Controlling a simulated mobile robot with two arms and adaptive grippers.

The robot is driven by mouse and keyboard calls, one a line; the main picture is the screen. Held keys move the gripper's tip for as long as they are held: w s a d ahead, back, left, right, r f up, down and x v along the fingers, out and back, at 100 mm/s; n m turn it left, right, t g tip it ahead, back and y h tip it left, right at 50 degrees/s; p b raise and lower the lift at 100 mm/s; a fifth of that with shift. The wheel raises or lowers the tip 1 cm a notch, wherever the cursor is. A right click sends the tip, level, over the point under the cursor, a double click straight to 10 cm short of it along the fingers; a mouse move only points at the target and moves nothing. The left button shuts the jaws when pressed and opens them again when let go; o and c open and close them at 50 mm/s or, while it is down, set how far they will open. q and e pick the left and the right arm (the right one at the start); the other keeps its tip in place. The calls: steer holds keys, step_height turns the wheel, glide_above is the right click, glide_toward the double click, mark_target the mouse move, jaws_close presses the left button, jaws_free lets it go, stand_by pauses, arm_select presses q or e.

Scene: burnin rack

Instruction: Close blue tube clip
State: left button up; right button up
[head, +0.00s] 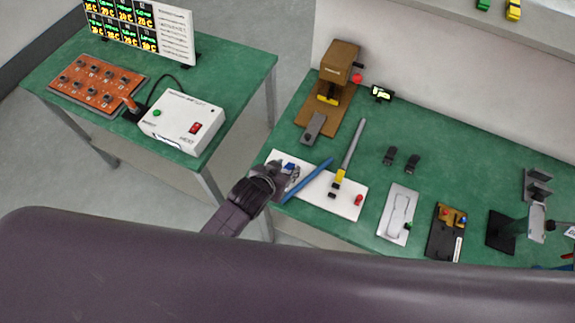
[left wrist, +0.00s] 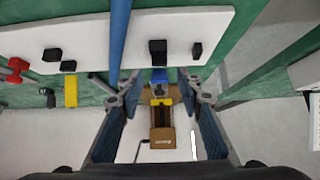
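The blue clip (head: 290,167) is a small blue piece on the white board (head: 345,205), at the board's left end. In the left wrist view the blue clip (left wrist: 159,76) shows next to a black block (left wrist: 158,50), between my fingertips in the picture. My left gripper (head: 284,180) is at that end of the board; in the left wrist view (left wrist: 160,88) its fingers are spread, with visible room on both sides of the clip. Contact is not visible. The blue tube (head: 308,181) lies slanted across the board, beside the gripper. My right gripper is not in view.
A grey tube (head: 354,145) with a yellow clip (head: 340,176) and a red piece (head: 358,199) are on the board. A brown press (head: 338,62) stands behind. Fixtures (head: 398,212) sit to the right. A white box (head: 185,120) is on the left table, across a gap.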

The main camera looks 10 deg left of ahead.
arm_select(q)
steer(key=shift+w+d+f, duration=0.15)
steer(key=shift+w+f, duration=0.25)
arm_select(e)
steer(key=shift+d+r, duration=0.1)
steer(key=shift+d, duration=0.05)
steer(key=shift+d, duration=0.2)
arm_select(q)
jaws_close()
steer(key=shift+s+f+b, duration=0.1)
steer(key=shift+f+b, duration=0.25)
steer(key=shift+b, duration=0.1)
steer(key=t+b, duration=0.1)
steer(key=b, duration=0.1)
steer(key=f+t+h+b, duration=0.1)
steer(key=t+b, duration=0.1)
steer(key=b, duration=0.1)
steer(key=shift+s+f, duration=0.1)
steer(key=shift+s, duration=0.25)
steer(key=shift+t+b, duration=0.5)
steer(key=shift+b, duration=0.4)
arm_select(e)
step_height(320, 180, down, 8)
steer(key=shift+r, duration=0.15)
arm_select(q)
steer(key=shift+r, duration=0.2)
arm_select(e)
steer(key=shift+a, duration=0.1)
